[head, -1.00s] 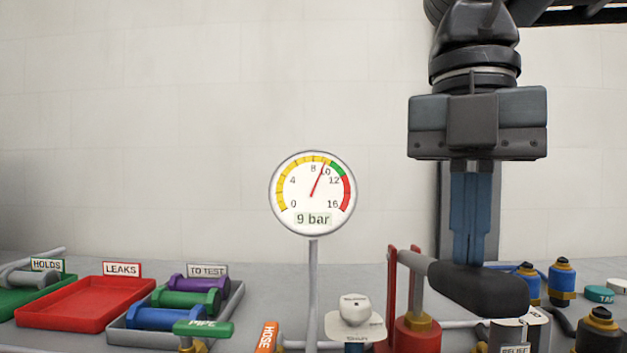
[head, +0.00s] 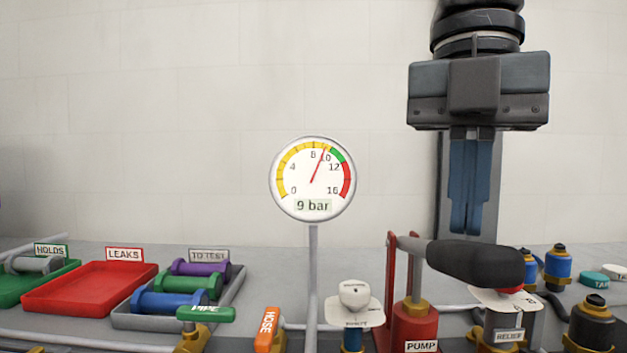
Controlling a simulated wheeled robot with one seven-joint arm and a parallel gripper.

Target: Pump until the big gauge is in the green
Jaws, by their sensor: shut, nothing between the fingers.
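The big gauge (head: 313,179) stands on a post in the middle and reads 9 bar. Its red needle points between 8 and 10, at the end of the yellow band just short of the green. The red pump (head: 415,325), labelled PUMP, stands at the lower right. Its black handle (head: 475,263) reaches to the right and is tilted slightly down. My gripper (head: 466,232) points down with its blue fingers together, just above the handle. I cannot tell whether the fingertips touch it.
A RELIEF valve (head: 508,320) stands right of the pump, partly under the handle. An orange HOSE lever (head: 267,328) and a white-topped valve (head: 355,297) stand to its left. A red LEAKS tray (head: 90,287) is at the left. The wall behind is bare.

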